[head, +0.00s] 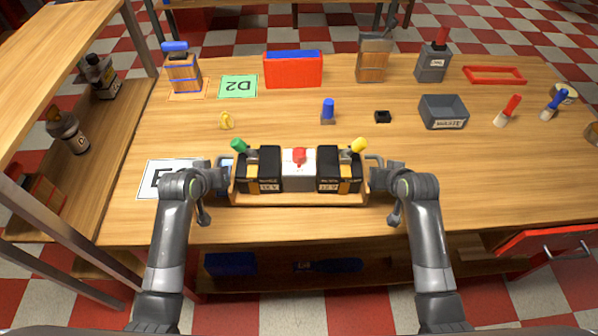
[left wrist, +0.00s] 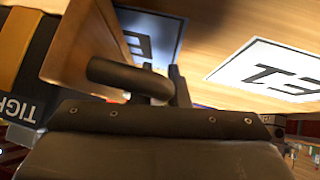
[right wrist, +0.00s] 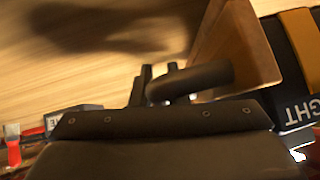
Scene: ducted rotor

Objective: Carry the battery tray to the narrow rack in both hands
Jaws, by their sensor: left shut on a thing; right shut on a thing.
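The battery tray (head: 300,199) is a wooden tray at the front middle of the table. It holds two black batteries with orange straps, left (head: 260,170) and right (head: 339,172), and a pale block (head: 299,178) with a red knob between them. A green knob and a yellow knob stand up at its two ends. My left gripper (head: 222,176) is shut on the tray's left handle (left wrist: 125,78). My right gripper (head: 376,177) is shut on its right handle (right wrist: 190,80). The tray looks level; its height over the table is hard to tell.
A wooden rack (head: 110,135) with grey posts stands at the left, with bottles on its shelf. A white marked sheet (head: 160,180) lies left of the tray. A green D2 sheet (head: 238,87), red-blue box (head: 293,69) and grey bin (head: 443,112) lie farther back.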

